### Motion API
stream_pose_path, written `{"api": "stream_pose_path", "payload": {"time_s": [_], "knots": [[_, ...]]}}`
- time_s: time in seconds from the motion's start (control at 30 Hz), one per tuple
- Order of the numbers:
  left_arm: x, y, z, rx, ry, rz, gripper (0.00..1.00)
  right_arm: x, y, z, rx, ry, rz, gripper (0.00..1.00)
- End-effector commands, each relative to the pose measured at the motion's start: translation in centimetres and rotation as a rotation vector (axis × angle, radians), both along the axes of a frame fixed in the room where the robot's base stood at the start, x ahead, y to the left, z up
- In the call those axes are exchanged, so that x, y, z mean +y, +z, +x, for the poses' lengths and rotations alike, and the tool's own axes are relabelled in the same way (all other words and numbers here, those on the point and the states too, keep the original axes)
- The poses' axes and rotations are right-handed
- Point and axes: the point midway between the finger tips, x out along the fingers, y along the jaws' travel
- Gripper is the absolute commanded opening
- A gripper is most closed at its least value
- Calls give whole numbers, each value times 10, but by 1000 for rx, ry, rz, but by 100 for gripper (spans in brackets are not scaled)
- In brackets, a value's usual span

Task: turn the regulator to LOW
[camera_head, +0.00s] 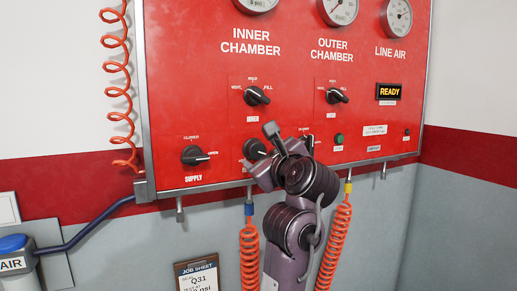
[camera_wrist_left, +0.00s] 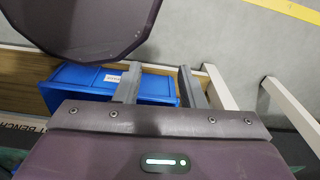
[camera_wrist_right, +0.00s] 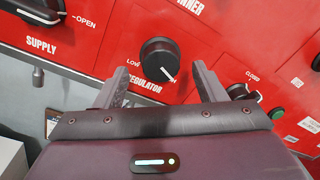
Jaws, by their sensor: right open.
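The regulator is a round black knob (camera_wrist_right: 159,57) on the red panel, with a REGULATOR label below it and LOW printed at its left. The white mark on the knob points to the lower right in the right wrist view. My right gripper (camera_wrist_right: 160,70) is open, its fingers on either side of the knob's lower part in that view. I cannot tell whether they touch it. In the head view the right gripper (camera_head: 289,139) partly covers the regulator knob (camera_head: 254,148). My left gripper (camera_wrist_left: 157,72) is open and empty, outside the head view.
The SUPPLY knob (camera_head: 195,155) is left of the regulator; the inner chamber knob (camera_head: 257,95) and outer chamber knob (camera_head: 338,95) are above. A READY display (camera_head: 390,91) is lit. Orange coiled hoses (camera_head: 249,255) hang below. A blue bin (camera_wrist_left: 80,88) lies beyond my left gripper.

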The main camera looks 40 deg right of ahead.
Motion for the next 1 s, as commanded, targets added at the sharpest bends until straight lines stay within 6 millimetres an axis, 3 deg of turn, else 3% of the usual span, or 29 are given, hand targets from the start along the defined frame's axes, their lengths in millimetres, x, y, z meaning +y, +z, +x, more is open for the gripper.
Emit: {"api": "stream_pose_path", "payload": {"time_s": [0.2, 0.5, 0.83, 1.0], "knots": [[-1, 8, 7, -11, 1, -1, 36, -8, 1, 20, 1, -1, 0, 64], [-5, 9, 17, -25, 1, -7, 36, -8, 0, 22, 0, -2, -3, 63], [-5, 8, 12, -18, 2, -6, 36, -8, 0, 22, 0, -1, -2, 20], [-4, 8, 11, -16, 2, -6, 36, -8, -1, 22, 3, -1, -9, 19]]}}
